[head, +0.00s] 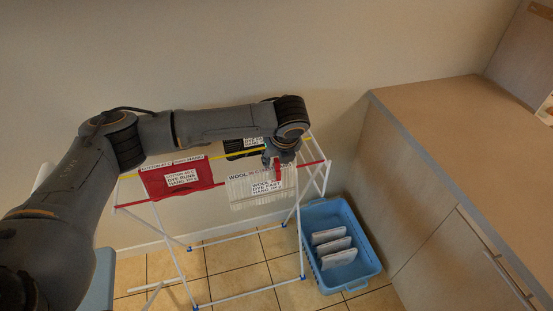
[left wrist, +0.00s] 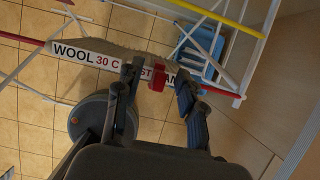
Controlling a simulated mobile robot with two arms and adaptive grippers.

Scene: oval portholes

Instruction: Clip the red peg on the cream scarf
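The cream scarf (head: 236,192) hangs over the red front rail of the drying rack, with wool labels along its top and front. The red peg (head: 278,172) is upright at the scarf's top edge, towards its right side. In the left wrist view the red peg (left wrist: 157,77) stands in front of the white wool label (left wrist: 88,56), between my finger tips. My left gripper (head: 279,158) is above the rail. In the left wrist view its fingers (left wrist: 158,88) are spread, with a gap on each side of the peg. My right gripper is not in view.
A red cloth (head: 180,178) hangs left of the scarf, and a dark cloth (head: 240,147) hangs behind on the yellow rail. A blue basket (head: 357,270) with several white folded items stands on the floor at right. A counter (head: 440,130) is farther right.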

